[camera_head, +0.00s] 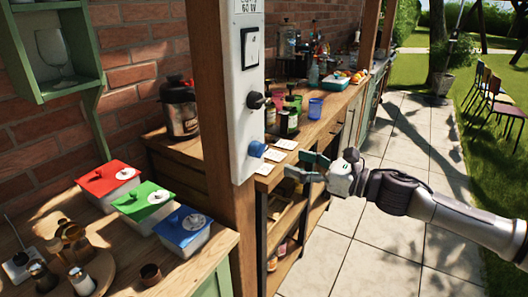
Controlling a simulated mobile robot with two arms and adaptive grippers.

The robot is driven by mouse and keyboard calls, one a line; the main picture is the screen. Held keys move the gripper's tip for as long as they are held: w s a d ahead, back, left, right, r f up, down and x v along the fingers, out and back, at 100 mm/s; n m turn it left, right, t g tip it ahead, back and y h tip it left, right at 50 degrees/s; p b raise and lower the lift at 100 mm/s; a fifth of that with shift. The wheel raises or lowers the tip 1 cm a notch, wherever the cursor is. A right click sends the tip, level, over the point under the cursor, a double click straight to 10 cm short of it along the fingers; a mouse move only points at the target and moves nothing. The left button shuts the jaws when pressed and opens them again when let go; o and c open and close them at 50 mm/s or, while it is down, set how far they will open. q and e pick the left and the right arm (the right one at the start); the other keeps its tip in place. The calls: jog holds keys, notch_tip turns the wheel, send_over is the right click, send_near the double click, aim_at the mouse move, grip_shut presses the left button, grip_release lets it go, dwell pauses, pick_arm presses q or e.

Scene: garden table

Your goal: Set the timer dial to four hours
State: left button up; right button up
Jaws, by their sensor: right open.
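A tall white control panel (244,110) is fixed to the wooden post in the middle of the view. My left gripper is not in view.
Red, green and blue lidded boxes (193,244) stand on the left counter. Bottles (288,124), cups (315,106) and white cards (285,144) are on the wooden counter behind the panel. The wooden post (222,200) stands beside my gripper. The paved path (395,140) at right is clear.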

aim_at(258, 150)
jog(key=p+x, duration=0.1)
jog(key=x, duration=0.8)
jog(key=shift+w+a, duration=0.2)
jog(key=shift+w, duration=0.1)
jog(key=shift+c, duration=0.3)
jog(key=c, duration=1.1)
